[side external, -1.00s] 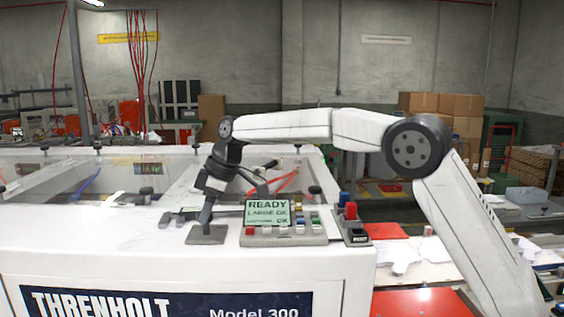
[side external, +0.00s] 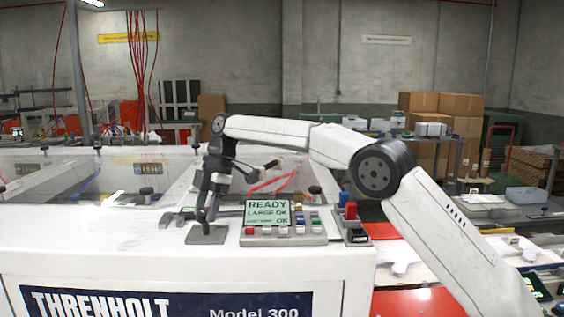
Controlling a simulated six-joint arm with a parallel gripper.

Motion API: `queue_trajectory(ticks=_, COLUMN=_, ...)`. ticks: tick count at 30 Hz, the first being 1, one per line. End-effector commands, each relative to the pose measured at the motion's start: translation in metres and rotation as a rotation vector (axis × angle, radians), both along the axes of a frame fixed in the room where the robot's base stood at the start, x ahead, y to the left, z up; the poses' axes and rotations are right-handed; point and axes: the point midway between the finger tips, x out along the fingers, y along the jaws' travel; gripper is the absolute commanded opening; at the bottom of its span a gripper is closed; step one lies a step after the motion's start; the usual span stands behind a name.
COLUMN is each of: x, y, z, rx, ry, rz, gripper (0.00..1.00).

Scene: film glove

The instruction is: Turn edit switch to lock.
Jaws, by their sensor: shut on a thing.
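The edit switch's grey base plate (side external: 206,236) lies on the white machine top, left of the display panel. My gripper (side external: 207,218) points down over this plate and is shut on the edit switch. The switch's knob is hidden by the fingers, and its lock marking is too small to read. My arm reaches in from the right, above the panel.
A panel with a green display (side external: 268,213) reading READY and several coloured buttons stands close right of my gripper. A box with a red button (side external: 350,211) and a blue one stands further right. Clear machine top lies in front.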

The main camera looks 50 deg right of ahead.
Motion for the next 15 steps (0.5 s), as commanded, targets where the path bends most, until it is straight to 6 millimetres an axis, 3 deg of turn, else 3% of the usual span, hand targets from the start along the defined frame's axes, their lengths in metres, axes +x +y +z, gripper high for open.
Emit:
queue_trajectory(ticks=12, x=-0.0001, y=-0.0003, z=-0.0004, rx=-0.002, ry=0.001, rz=0.013, gripper=0.00)
queue_trajectory(ticks=13, x=-0.0001, y=-0.0003, z=-0.0004, rx=-0.002, ry=0.001, rz=0.013, gripper=0.55)
queue_trajectory(ticks=15, x=-0.0001, y=-0.0002, z=-0.0004, rx=-0.002, ry=0.000, rz=0.012, gripper=0.77)
